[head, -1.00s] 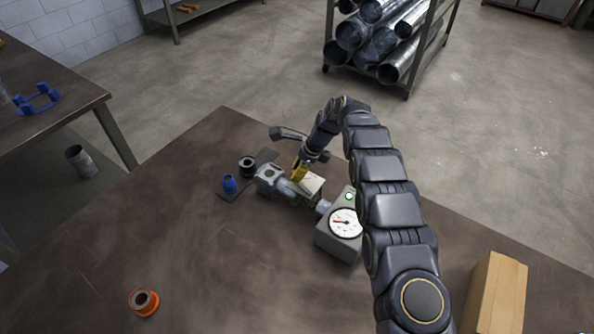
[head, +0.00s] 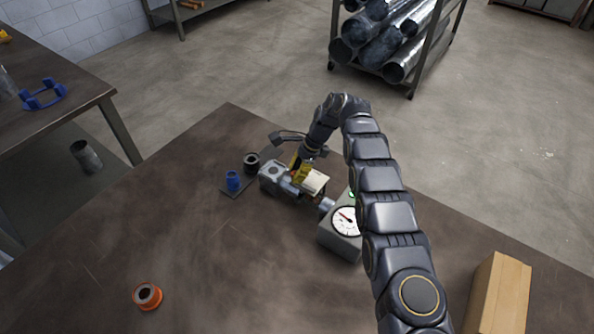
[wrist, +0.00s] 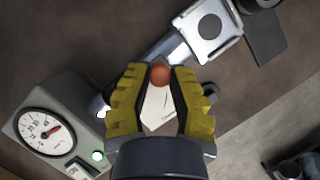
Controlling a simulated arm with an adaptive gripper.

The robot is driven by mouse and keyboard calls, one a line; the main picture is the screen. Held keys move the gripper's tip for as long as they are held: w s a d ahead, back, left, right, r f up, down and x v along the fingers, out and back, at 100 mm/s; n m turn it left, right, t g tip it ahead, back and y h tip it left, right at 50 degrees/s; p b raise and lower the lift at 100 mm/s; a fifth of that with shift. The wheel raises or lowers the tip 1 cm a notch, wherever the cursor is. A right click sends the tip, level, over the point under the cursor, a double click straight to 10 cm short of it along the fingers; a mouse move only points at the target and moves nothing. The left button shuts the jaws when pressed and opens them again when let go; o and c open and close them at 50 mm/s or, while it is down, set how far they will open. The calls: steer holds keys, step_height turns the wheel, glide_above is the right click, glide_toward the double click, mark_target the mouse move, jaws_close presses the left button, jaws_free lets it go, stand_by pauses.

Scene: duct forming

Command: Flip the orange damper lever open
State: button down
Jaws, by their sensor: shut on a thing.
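The orange damper lever shows its round orange knob (wrist: 160,74) between the yellow fingertips in the wrist view. My gripper (wrist: 155,72) is shut on this knob. In the head view my gripper (head: 299,172) is down at the grey duct fitting (head: 271,172), and the lever is mostly hidden there by the fingers. A pale plate (head: 314,181) sits beside the fingers on the duct; it also shows between them in the wrist view (wrist: 157,108).
A gauge box (head: 339,239) with a dial and green light (wrist: 97,155) adjoins the duct. A blue part (head: 232,180) and a black ring (head: 251,162) lie beyond the fitting. An orange ring (head: 148,296) and a cardboard box (head: 497,294) stand nearer. The table's left middle is clear.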

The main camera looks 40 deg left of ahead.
mark_target(307, 181)
steer(key=c, duration=0.9)
jaws_free()
steer(key=shift+s+f, duration=0.1)
steer(key=shift+s, duration=0.05)
steer(key=shift+o, duration=0.2)
steer(key=v, duration=0.7)
steer(key=shift+r, duration=0.25)
